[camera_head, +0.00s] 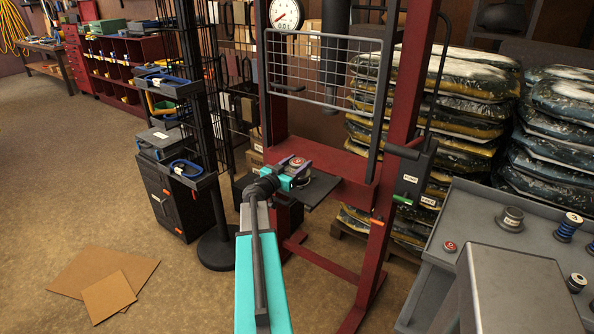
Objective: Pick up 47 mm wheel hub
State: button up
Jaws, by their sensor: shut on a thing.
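My gripper (293,175) is at the end of my turquoise arm, over the dark plate of the red press frame. It is shut on a small round part (299,164) with a pale and reddish top, which looks like a wheel hub. The jaws hide part of it, and its size cannot be read. I cannot tell whether it touches the plate. A grey flanged hub (511,219) stands on the grey bench at the right.
The red press frame (393,150) has a wire guard (322,62) and a gauge (286,14). The dark plate (320,188) juts forward. The grey bench (470,205) also holds a blue-wound spool (568,227) and a red-topped disc (449,246). Cardboard (108,297) lies on the open floor.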

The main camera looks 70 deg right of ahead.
jog(key=shift+r, duration=0.5)
jog(key=shift+s+a+r+b, duration=0.15)
jog(key=shift+s+a+b, duration=0.1)
jog(key=shift+a+b, duration=0.1)
jog(key=shift+s+a+r+b, duration=0.2)
jog(key=shift+s+a+b, duration=0.35)
jog(key=shift+s+a, duration=0.65)
jog(key=shift+s+a+r+b, duration=0.15)
jog(key=shift+s+a+b, duration=0.6)
jog(key=shift+a, duration=0.7)
jog(key=shift+s+a+r+b, duration=0.2)
jog(key=shift+s+a+b, duration=0.2)
jog(key=shift+s+a, duration=0.85)
jog(key=shift+r+p, duration=0.15)
jog(key=shift+p, duration=1)
jog(key=shift+a+p, duration=0.15)
jog(key=shift+p, duration=0.5)
jog(key=a+p, duration=0.1)
jog(key=p, duration=0.3)
jog(key=s+p, duration=0.1)
jog(key=p, duration=0.3)
jog(key=shift+s+a+r, duration=0.15)
jog(key=shift+a, duration=0.25)
jog(key=a+p, duration=0.1)
jog(key=p, duration=0.1)
jog(key=s+p, duration=0.1)
jog(key=p, duration=0.2)
jog(key=shift+s+a, duration=0.2)
jog(key=shift+a, duration=0.2)
